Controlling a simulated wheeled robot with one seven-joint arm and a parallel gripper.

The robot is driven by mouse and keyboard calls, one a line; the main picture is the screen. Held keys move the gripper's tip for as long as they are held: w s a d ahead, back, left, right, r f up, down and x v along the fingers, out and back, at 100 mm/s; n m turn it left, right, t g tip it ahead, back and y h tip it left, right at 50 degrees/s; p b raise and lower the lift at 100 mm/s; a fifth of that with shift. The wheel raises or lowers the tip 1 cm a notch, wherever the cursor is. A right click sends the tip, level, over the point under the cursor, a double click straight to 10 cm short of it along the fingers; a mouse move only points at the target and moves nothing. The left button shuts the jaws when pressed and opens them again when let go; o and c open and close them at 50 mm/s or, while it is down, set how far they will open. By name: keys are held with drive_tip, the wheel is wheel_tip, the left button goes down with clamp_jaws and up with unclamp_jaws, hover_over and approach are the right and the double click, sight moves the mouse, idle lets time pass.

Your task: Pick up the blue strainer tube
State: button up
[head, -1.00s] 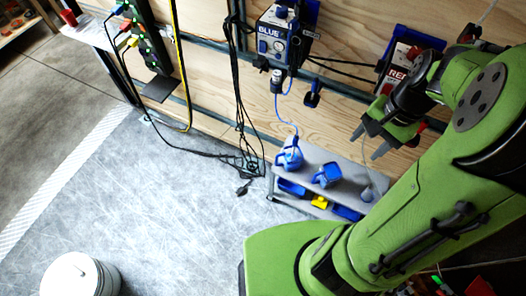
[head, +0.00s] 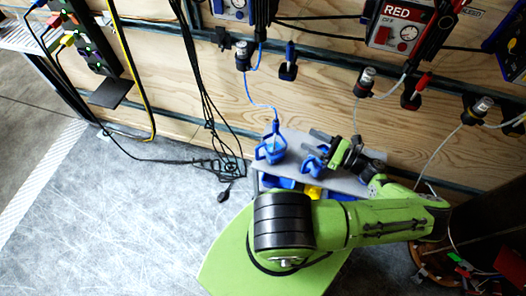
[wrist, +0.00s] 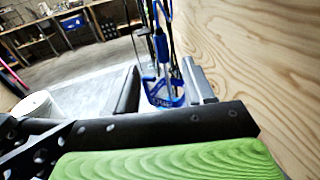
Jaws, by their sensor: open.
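A blue upright piece, seemingly the blue strainer tube (head: 275,128), stands in a blue open-frame holder (head: 262,155) at the left end of the grey shelf. A thin light-blue hose runs up from it. My gripper (head: 313,148) is to its right, fingers pointing left towards it, open and apart from it. In the wrist view the blue upright piece (wrist: 161,47) and its holder (wrist: 163,95) show between and beyond the fingers of my gripper (wrist: 165,82). The piece's lower part is hard to make out inside the holder.
A second blue holder (head: 311,166) is close by my gripper, partly covered. Blue and yellow bins (head: 313,192) sit under the shelf (head: 347,184). The plywood wall (head: 330,100) is close behind, with the RED unit (head: 402,27) and hanging hoses. Black cables (head: 207,110) hang left.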

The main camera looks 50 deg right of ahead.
sight(276, 123)
drive_tip(key=w+b, duration=0.1)
drive_tip(key=w, duration=0.3)
drive_tip(key=w+a, duration=0.1)
drive_tip(key=w, duration=0.4)
drive_tip(key=w+a+b, duration=0.1)
drive_tip(key=w, duration=0.4)
drive_tip(key=shift+b, duration=0.35)
drive_tip(key=shift+s, duration=0.1)
clamp_jaws()
